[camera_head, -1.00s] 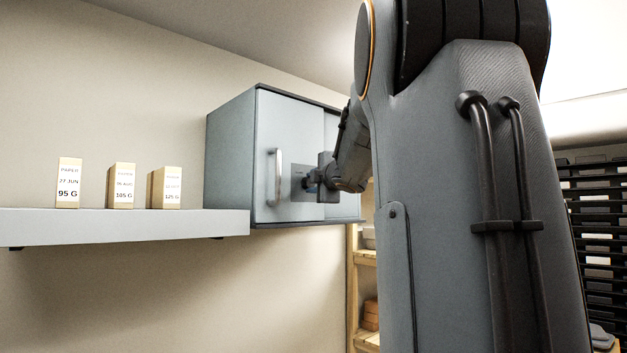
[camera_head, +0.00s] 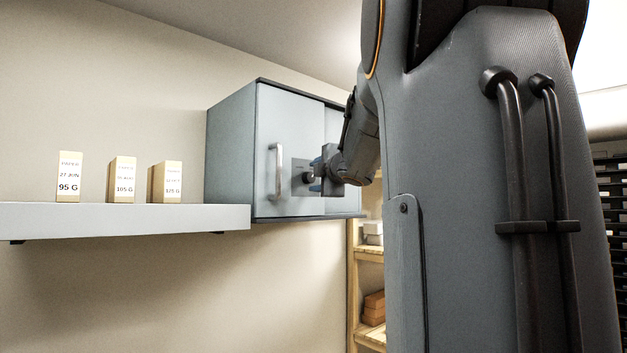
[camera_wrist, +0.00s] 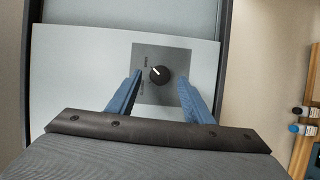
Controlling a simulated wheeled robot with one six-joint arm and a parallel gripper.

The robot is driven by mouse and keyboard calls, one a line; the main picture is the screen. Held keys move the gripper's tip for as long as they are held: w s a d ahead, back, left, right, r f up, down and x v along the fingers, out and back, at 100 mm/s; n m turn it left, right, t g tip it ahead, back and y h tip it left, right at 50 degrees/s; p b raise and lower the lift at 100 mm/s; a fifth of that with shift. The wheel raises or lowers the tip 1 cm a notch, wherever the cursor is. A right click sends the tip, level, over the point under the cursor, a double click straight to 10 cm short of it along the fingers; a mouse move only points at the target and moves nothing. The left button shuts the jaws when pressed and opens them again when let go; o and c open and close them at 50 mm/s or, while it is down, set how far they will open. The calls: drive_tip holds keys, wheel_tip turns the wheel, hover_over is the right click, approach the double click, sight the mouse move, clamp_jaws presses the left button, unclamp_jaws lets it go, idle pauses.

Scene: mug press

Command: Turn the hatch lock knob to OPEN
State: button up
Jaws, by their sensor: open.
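The hatch lock knob (camera_wrist: 159,76) is a round black knob with a white pointer line, on a grey plate (camera_wrist: 176,58) with small lettering. In the wrist view its pointer tilts toward the upper left; the lettering is too small to read surely. The knob also shows in the head view (camera_head: 308,178) on the front of the grey cabinet (camera_head: 232,155), right of a silver bar handle (camera_head: 278,172). My gripper (camera_wrist: 161,88) is open, its blue fingers on either side of the knob in the picture and apart from it. In the head view my gripper (camera_head: 318,178) is just right of the knob.
A wall shelf (camera_head: 120,217) on the left carries three paper boxes (camera_head: 122,180). A wooden rack (camera_head: 370,265) stands below and behind the cabinet on the right. The air in front of the shelf is free.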

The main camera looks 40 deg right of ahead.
drive_tip(key=shift+b+v, duration=0.45)
drive_tip(key=shift+v, duration=2.35)
